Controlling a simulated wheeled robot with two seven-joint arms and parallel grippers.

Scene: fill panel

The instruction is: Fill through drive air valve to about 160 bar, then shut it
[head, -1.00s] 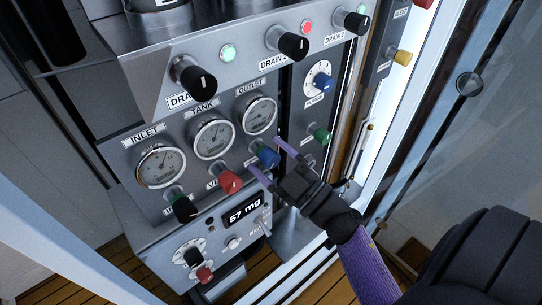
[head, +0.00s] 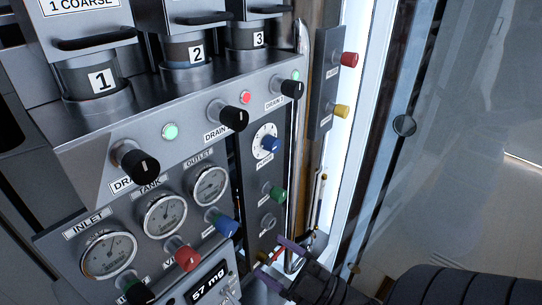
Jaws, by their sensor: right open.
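No label legible in the head view lets me tell which knob is the drive air valve. A dark column carries a blue knob on a white dial (head: 269,143), a green knob (head: 278,193) and a grey knob (head: 268,222). Left of it are the inlet gauge (head: 108,254), tank gauge (head: 165,215) and outlet gauge (head: 210,185); their needles are too small to read. My right gripper (head: 276,262) is open at the bottom, below the grey knob. A small red part shows between its purple fingers; contact is unclear. My left gripper is out of view.
Black drain knobs (head: 234,118) protrude above. A side plate holds red (head: 348,59) and yellow (head: 341,111) knobs. A vertical pipe (head: 300,130) stands nearby.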

